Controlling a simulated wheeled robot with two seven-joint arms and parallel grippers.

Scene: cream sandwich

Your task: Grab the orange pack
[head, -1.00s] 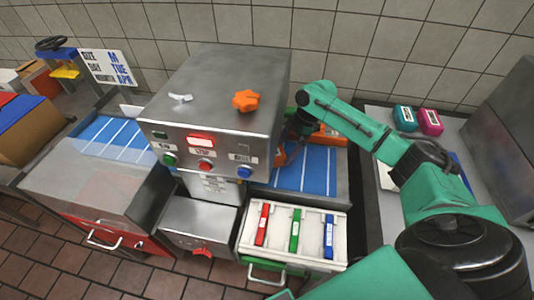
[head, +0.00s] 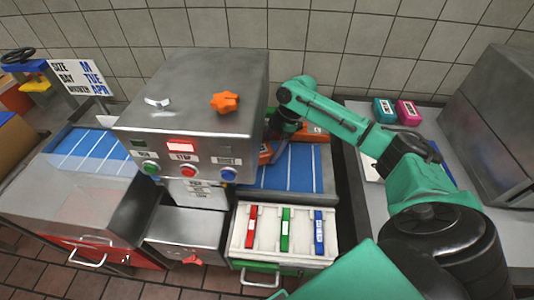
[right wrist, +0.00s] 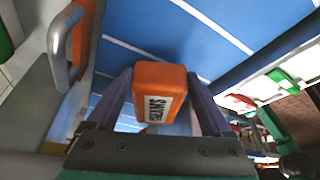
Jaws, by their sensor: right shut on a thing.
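The orange pack (right wrist: 158,85) is a small block with a white label with dark lettering. In the right wrist view it sits between the two dark fingers of my right gripper (right wrist: 157,98), which is shut on it. The blue belt with white lines (right wrist: 215,55) lies behind it. In the head view, my right gripper (head: 279,148) is down at the right side of the grey machine (head: 195,95), over the belt, partly hidden by the machine's edge. Orange patches show near it there; I cannot tell which is the pack. My left gripper is not in view.
A white tray (head: 259,258) with red, green and blue labelled sticks is in front of the belt. Teal (head: 385,110) and pink (head: 408,112) packs stand on the right counter. An orange star knob (head: 224,102) is on the machine top. The tiled wall is behind.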

